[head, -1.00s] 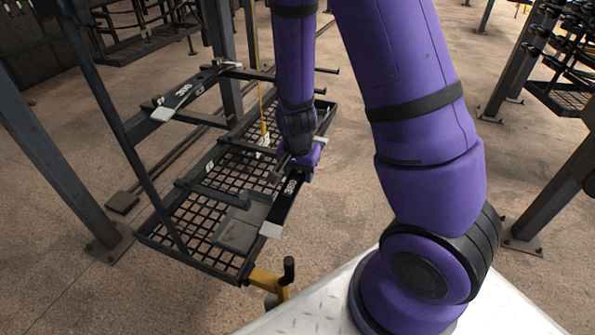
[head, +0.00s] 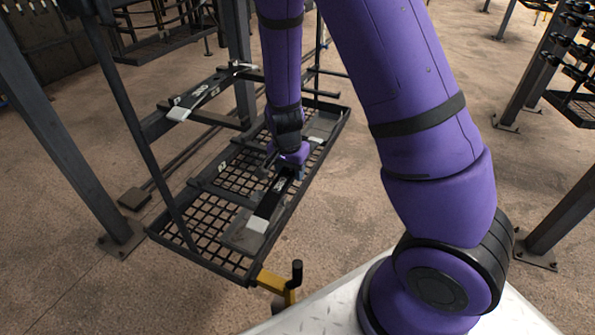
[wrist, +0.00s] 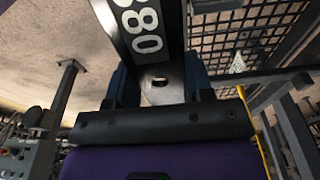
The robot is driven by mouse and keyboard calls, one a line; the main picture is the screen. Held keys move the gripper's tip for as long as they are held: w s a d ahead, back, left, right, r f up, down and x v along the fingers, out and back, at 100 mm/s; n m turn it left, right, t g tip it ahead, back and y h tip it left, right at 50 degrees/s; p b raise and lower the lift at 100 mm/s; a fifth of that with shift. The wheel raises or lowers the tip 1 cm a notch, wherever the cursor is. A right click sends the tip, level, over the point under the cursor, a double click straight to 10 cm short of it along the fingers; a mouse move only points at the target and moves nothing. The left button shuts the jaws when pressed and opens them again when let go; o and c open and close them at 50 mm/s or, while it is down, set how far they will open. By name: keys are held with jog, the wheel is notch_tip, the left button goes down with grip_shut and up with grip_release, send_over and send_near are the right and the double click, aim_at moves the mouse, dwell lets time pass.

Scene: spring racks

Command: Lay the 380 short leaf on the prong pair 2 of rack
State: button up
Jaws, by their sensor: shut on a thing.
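My gripper (head: 290,170) is shut on a dark leaf (head: 270,198) with a pale end, over the mesh basket of the rack. Another dark leaf (head: 202,92) with white marking lies across rack bars at the upper left. A small white 2 (head: 222,165) marks the rack near a dark bar (head: 212,190) beside the held leaf. I cannot tell whether the held leaf touches any prong.
The rack's mesh basket (head: 190,222) has a raised dark rim and a flat grey plate (head: 240,232). A slanted post (head: 115,110) stands at its left. A yellow bar with a black knob (head: 297,268) juts from its front. Bare floor (head: 350,200) lies to its right.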

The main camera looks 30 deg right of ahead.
jog(key=w+a+f, duration=0.3)
jog(key=w+a, duration=0.2)
jog(key=w, duration=0.2)
dwell(1.1)
jog(key=shift+w+a+f, duration=0.1)
jog(key=o, duration=1.1)
jog(key=shift+o, duration=0.2)
notch_tip(320, 180, up, 11)
jog(key=a, duration=0.1)
jog(key=shift+s, duration=0.4)
